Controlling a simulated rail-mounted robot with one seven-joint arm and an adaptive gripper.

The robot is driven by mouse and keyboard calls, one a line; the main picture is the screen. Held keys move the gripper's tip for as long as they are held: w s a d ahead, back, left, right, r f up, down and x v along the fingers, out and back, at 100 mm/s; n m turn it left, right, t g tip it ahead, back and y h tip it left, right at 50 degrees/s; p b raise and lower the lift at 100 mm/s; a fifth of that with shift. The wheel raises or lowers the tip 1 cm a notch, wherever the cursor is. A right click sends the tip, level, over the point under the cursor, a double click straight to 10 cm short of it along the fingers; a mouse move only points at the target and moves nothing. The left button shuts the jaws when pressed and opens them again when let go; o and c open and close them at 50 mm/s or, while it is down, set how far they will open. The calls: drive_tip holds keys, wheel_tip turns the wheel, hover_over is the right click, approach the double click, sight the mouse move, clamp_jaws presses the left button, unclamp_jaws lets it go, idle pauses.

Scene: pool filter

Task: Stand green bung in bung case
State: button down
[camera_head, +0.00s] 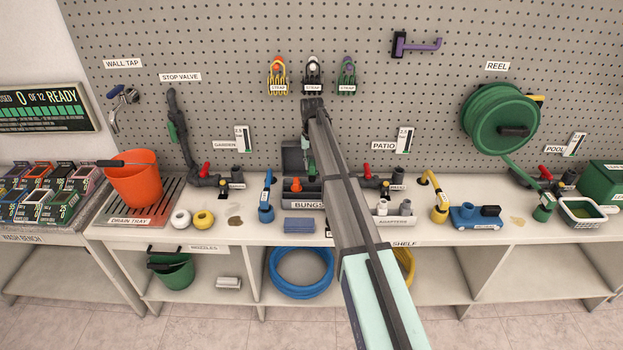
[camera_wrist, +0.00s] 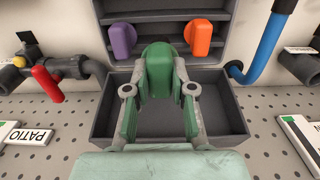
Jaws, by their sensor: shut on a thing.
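The grey bung case (camera_head: 285,198) labelled BUNGS stands on the bench with its dark lid (camera_head: 292,150) open against the pegboard; the lid also shows in the wrist view (camera_wrist: 225,112). An orange bung (camera_head: 296,184) stands in it, also in the wrist view (camera_wrist: 197,38). A purple bung (camera_wrist: 122,42) stands apart from it in the same case. My gripper (camera_wrist: 163,75) is shut on the green bung (camera_wrist: 158,75), between the orange and purple bungs in the wrist view. The bung's lower end and any contact with the case are hidden.
Pipe taps with red handles stand either side, the garden one (camera_head: 206,170) and the patio one (camera_head: 366,169). A blue hook-topped tool (camera_head: 266,205) and a blue block (camera_head: 299,225) are near the case. Adapters (camera_head: 382,207) stand to the right.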

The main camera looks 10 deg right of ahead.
sight(312, 180)
drive_tip(key=shift+f+p, duration=0.85)
drive_tip(key=shift+f, duration=3.3)
drive_tip(key=shift+f, duration=0.1)
drive_tip(key=c, duration=1)
unclamp_jaws()
wheel_tip(312, 180, up, 12)
drive_tip(key=b, duration=0.3)
drive_tip(key=shift+b, duration=0.35)
